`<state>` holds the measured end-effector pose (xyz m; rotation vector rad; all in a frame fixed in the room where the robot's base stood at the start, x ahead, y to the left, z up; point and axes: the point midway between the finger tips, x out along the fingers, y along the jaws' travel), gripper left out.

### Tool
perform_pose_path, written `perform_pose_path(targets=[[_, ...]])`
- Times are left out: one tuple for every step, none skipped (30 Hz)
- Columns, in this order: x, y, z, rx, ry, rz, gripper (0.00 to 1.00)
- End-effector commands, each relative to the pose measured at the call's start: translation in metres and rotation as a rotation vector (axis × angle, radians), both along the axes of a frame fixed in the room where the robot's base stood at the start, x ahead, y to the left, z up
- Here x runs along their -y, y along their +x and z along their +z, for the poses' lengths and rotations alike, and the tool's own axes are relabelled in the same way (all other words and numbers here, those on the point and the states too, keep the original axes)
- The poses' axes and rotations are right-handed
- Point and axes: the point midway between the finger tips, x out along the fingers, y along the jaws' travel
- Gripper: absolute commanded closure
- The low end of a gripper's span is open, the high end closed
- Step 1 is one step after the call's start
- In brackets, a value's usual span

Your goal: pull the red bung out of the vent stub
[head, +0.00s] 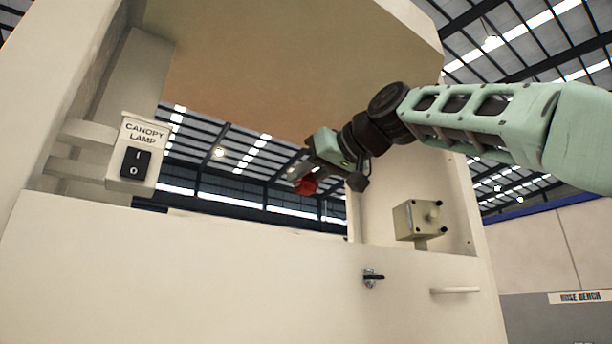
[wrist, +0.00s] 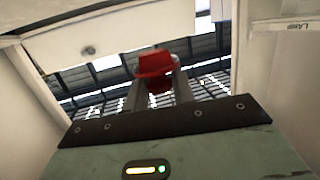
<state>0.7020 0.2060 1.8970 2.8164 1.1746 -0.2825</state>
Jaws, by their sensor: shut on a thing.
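My gripper (head: 300,177) is shut on the red bung (head: 307,187) and holds it in the air in the opening of the cream cabinet. In the wrist view the bung (wrist: 155,64) sits between the two grey fingers, with open space and the roof behind it.
A canopy lamp switch box (head: 134,152) stands at the left side of the opening. A small black-handled latch (head: 372,278) and a pale bar handle (head: 455,290) are on the front panel (head: 200,285). The canopy (head: 290,60) overhangs my gripper.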

Motion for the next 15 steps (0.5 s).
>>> perform_pose_path(targets=[[0.000,0.000,0.002,0.000,0.000,0.000,1.00],[0.000,0.000,0.003,0.000,0.000,0.000,1.00],[0.000,0.000,0.005,0.000,0.000,0.000,1.00],[0.000,0.000,0.007,0.000,0.000,0.000,1.00],[0.000,0.000,0.008,0.000,0.000,0.000,1.00],[0.000,0.000,0.011,0.000,0.000,0.000,1.00],[0.000,0.000,0.013,0.000,0.000,0.000,1.00],[0.000,0.000,0.016,0.000,0.000,0.000,1.00],[0.000,0.000,0.018,0.000,0.000,0.000,1.00],[0.000,0.000,0.020,0.000,0.000,0.000,1.00],[0.000,0.000,0.022,0.000,0.000,0.000,1.00],[0.000,0.000,0.025,0.000,0.000,0.000,1.00],[0.000,0.000,0.027,0.000,0.000,0.000,1.00],[0.000,0.000,0.029,0.000,0.000,0.000,1.00],[0.000,0.000,0.031,0.000,0.000,0.000,1.00]])
